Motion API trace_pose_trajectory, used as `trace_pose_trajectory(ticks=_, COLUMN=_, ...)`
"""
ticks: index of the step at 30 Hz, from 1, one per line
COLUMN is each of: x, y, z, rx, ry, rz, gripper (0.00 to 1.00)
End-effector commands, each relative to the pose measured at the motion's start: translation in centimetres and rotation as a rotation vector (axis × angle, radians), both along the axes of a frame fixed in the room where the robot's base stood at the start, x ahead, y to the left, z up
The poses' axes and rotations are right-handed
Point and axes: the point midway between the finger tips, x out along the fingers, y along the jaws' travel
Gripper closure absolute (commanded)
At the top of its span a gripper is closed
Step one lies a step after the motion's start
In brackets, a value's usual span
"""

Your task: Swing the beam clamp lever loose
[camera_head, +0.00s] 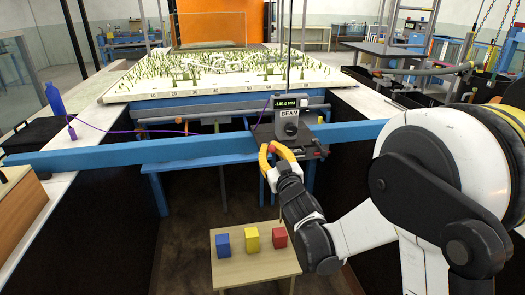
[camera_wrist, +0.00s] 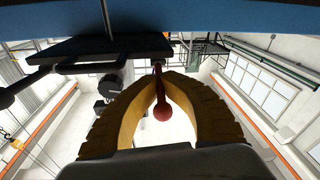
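The beam clamp lever is a short dark red stem with a round red knob (camera_wrist: 162,109), hanging under the carriage in the wrist view. My gripper (camera_wrist: 160,76) has two curved yellow fingers. Their tips come together around the stem, with the knob between the fingers on the palm side. In the head view my gripper (camera_head: 268,149) is at the front of the dark carriage (camera_head: 290,131), just below the blue beam (camera_head: 180,149). A little red shows between its fingers there.
A small wooden table (camera_head: 255,270) below holds a blue cube (camera_head: 223,245), a yellow cube (camera_head: 252,239) and a red cube (camera_head: 280,237). A planted flume bed (camera_head: 215,76) lies behind the beam. A blue bottle (camera_head: 56,101) stands at left on a white ledge.

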Motion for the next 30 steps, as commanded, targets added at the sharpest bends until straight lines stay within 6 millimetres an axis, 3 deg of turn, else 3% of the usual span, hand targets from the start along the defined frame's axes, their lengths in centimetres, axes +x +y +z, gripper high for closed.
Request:
trace_pose_trajectory(ticks=15, x=0.08, y=-0.26, z=0.00, rx=0.002, ry=-0.011, rz=0.002, gripper=1.00)
trace_pose_trajectory(ticks=16, x=0.08, y=-0.26, z=0.00, rx=0.002, ry=-0.011, rz=0.002, gripper=0.86)
trace_pose_trajectory(ticks=18, x=0.06, y=-0.27, z=-0.01, rx=0.002, ry=-0.010, rz=0.001, gripper=0.69)
trace_pose_trajectory(ticks=30, x=-0.71, y=-0.58, z=-0.13, rx=0.002, ry=-0.009, rz=0.000, gripper=0.69)
